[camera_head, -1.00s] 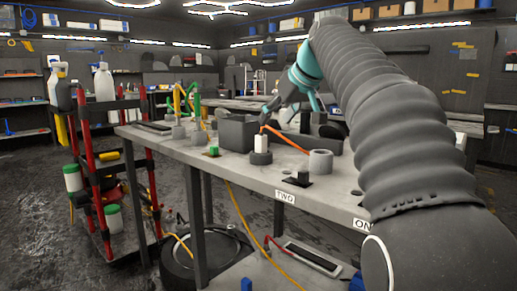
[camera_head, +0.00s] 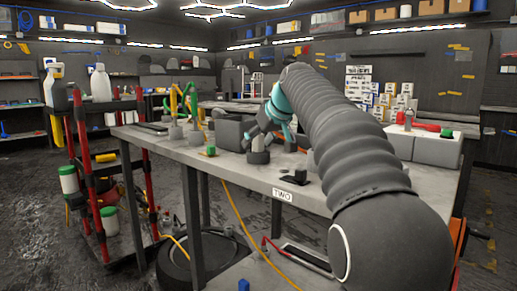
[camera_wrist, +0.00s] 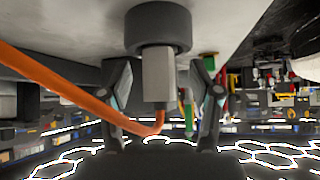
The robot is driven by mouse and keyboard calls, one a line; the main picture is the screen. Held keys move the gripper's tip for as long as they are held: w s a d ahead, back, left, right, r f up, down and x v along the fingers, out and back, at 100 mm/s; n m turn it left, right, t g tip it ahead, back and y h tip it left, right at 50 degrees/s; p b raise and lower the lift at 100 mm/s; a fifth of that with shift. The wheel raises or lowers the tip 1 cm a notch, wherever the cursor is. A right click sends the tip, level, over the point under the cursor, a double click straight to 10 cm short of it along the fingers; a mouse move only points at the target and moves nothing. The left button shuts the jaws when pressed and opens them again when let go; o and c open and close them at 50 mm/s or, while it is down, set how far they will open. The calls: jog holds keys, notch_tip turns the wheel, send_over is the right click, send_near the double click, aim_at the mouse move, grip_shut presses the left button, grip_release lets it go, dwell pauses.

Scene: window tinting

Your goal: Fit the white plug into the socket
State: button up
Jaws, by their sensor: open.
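The white plug (camera_wrist: 157,75) stands in a dark round holder (camera_wrist: 158,25) on the table, with an orange cable (camera_wrist: 65,88) running from its end. In the head view the holder (camera_head: 258,158) is visible, and the plug (camera_head: 258,144) is partly hidden by my fingers. My gripper (camera_head: 266,136) is open around the plug; in the wrist view one finger is on each side, with gaps between. I cannot surely tell which fixture is the socket. A small block on a black plate (camera_head: 299,177) stands near the "TWO" label.
A dark grey box (camera_head: 229,133) is just left of my gripper. A red-framed cart (camera_head: 105,165) with bottles is beside the table. Light boxes (camera_head: 436,148) are at the right.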

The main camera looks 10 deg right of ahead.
grip_shut()
jog(key=shift+w, duration=0.1)
dwell(0.3)
